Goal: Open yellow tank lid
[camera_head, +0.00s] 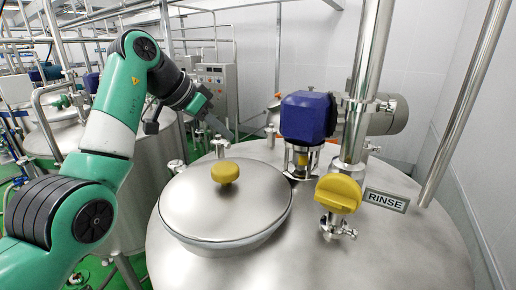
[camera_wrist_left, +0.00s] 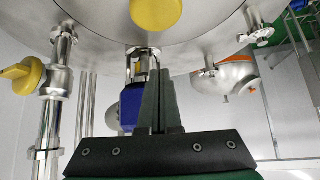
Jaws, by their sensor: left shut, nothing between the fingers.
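The round steel tank lid (camera_head: 185,210) lies on its collar on top of the large tank and looks closed. A yellow knob (camera_head: 225,172) stands at its middle. The knob also shows at the top edge of the left wrist view (camera_wrist_left: 156,12), partly cut off. My left gripper (camera_head: 222,132) is above and behind the lid, apart from the knob. In the left wrist view its two fingers (camera_wrist_left: 158,75) are together with nothing between them. My right gripper is not in view.
A blue motor (camera_head: 306,116) and a tall steel pipe (camera_head: 366,70) stand right of the lid. A yellow valve handle (camera_head: 338,194) sits by the RINSE sign (camera_head: 386,199). Small fittings (camera_head: 220,146) stand behind the lid. The tank top in front is clear.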

